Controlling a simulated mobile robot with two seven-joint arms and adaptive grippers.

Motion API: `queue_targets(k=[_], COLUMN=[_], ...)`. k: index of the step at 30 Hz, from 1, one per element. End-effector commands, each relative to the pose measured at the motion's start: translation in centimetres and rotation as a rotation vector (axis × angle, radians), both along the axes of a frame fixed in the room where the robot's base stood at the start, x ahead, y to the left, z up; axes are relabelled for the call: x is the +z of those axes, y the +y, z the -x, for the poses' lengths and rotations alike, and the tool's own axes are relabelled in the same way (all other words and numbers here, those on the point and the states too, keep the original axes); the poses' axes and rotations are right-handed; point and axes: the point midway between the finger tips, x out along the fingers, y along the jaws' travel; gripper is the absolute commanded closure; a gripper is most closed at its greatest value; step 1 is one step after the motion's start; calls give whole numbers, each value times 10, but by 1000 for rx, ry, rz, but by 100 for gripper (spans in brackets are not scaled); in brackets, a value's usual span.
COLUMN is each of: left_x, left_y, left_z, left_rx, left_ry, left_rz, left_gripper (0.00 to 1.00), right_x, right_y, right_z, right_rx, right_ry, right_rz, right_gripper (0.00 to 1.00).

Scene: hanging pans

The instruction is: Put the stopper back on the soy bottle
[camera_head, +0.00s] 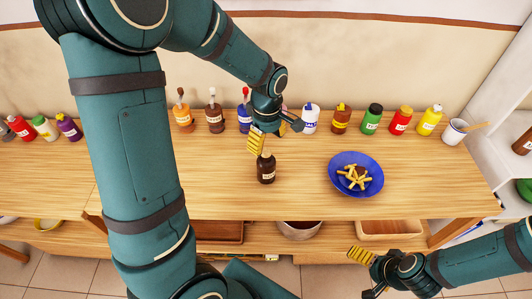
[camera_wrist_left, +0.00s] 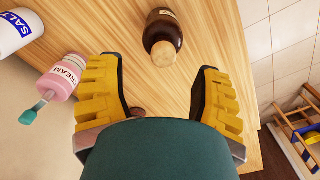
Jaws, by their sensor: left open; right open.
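The dark brown soy bottle (camera_head: 266,170) stands upright on the wooden table, left of the blue plate. In the left wrist view the soy bottle (camera_wrist_left: 163,28) shows beyond the fingertips, with a round tan stopper (camera_wrist_left: 163,53) seemingly seated at its mouth. My left gripper (camera_head: 272,137) is open and empty, just above and behind the bottle; its two yellow fingers also show in the left wrist view (camera_wrist_left: 160,88), apart from the stopper. My right gripper (camera_head: 362,274) is open and empty in front of the table's front edge.
A blue plate of fries (camera_head: 335,182) lies to the right. A row of bottles stands along the back, with a white cup (camera_head: 453,132) at its right end. A pink cream bottle (camera_wrist_left: 62,78) is near the left gripper. The table's front left is clear.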

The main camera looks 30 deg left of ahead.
Motion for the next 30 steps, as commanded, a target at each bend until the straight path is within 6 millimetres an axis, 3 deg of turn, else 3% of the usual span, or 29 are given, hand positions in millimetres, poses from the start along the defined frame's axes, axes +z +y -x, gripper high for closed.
queue_targets(k=[8,18,30], left_x=[-6,-49,-51], left_y=[0,0,0], left_z=[1,4,4], left_rx=[0,0,0], left_ry=[1,1,0], left_rz=[0,1,0], left_gripper=[34,34,34], right_x=[-1,-8,-8], right_y=[0,0,1], right_z=[0,2,3], right_rx=[0,4,4], right_ry=[0,5,6], right_rz=[0,-1,-2], right_gripper=[4,4,4])
